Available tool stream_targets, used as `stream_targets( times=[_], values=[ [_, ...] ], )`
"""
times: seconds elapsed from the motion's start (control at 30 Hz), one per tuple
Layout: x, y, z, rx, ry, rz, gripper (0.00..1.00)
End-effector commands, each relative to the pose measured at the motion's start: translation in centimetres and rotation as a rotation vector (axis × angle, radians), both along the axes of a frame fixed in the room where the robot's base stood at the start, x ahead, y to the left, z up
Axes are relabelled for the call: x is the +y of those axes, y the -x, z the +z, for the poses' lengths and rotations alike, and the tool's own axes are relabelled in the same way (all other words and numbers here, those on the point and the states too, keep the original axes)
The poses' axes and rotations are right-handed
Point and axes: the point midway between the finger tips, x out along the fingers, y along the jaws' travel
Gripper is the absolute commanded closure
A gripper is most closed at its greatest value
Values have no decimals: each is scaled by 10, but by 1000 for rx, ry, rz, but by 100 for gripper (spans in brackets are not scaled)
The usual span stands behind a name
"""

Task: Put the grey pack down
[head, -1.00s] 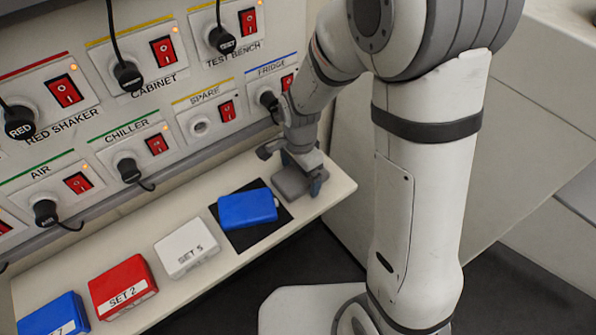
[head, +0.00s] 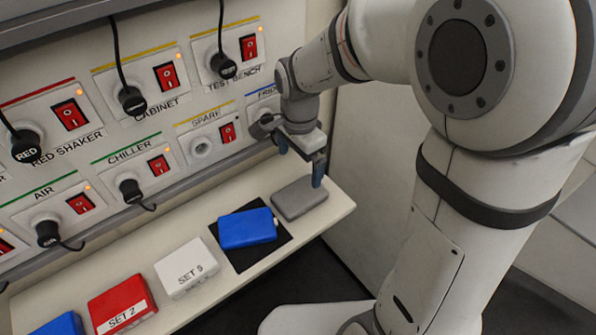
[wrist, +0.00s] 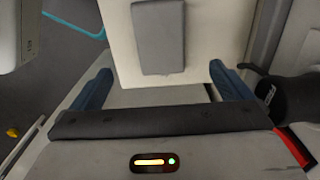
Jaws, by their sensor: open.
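The grey pack (head: 299,199) lies flat on the right end of the shelf (head: 335,211), just right of the black mat. It also shows in the wrist view (wrist: 159,38), clear of my fingers. My gripper (head: 300,165) is open and empty above and behind the pack, near the wall panel. Its two blue fingers are spread in the wrist view (wrist: 158,86), with nothing between them.
A blue pack (head: 247,228) lies on the black mat (head: 277,249). A white pack (head: 186,267), a red pack (head: 122,304) and another blue pack (head: 58,325) stand further left. The panel (head: 180,200) behind has switches, plugs and hanging cables.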

Motion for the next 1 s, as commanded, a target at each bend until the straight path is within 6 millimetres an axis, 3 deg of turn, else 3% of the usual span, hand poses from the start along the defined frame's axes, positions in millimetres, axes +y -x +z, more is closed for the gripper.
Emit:
stream_targets(
  times=[0.23, 0.37, 0.7, 0.9, 1.0],
  values=[
    [-4, 2, 9, -6, -2, 16, 1],
    [-21, 11, 20, -28, -7, 106, 1],
    [-105, 87, 57, -162, 45, 695, 1],
    [-126, 116, 59, -194, 94, 918, 1],
    [-124, 122, 59, -198, 105, 963, 1]
  ],
)
